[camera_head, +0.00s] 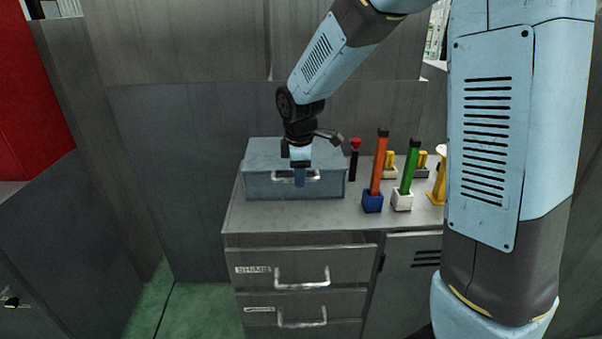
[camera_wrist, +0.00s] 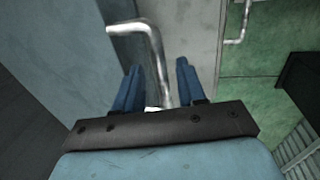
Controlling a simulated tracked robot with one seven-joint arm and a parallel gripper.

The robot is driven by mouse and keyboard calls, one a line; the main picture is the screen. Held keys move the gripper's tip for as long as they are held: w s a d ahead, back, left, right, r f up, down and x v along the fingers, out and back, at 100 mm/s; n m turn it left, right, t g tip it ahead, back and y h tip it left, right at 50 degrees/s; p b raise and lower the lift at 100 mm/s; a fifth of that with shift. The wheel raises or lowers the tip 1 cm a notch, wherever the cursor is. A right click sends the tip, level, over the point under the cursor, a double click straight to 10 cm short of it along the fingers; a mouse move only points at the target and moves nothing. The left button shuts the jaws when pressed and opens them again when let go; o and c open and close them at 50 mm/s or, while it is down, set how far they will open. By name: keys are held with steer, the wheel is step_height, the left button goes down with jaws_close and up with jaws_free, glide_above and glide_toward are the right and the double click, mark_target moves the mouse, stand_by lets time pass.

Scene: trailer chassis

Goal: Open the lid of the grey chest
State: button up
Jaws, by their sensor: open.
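The grey chest (camera_head: 258,187) sits on the left part of the cabinet top, with its lid (camera_head: 262,151) down. A pale metal handle (camera_head: 314,177) runs across its front. My gripper (camera_head: 299,177) is at the front of the chest, over the middle of the handle, and hides part of it. In the wrist view, the two blue fingers of my gripper (camera_wrist: 158,82) are apart, with the bent handle (camera_wrist: 152,42) showing between and beyond them. I cannot tell whether the fingers touch the handle.
The grey cabinet (camera_head: 300,253) has drawers with handles below the chest. To the right of the chest stand an orange-handled tool (camera_head: 377,165) in a blue holder and a green-handled tool (camera_head: 409,168) in a white holder. A red-topped black tool (camera_head: 354,158) stands close beside the chest.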

steer(key=shift+c, duration=0.4)
jaws_close()
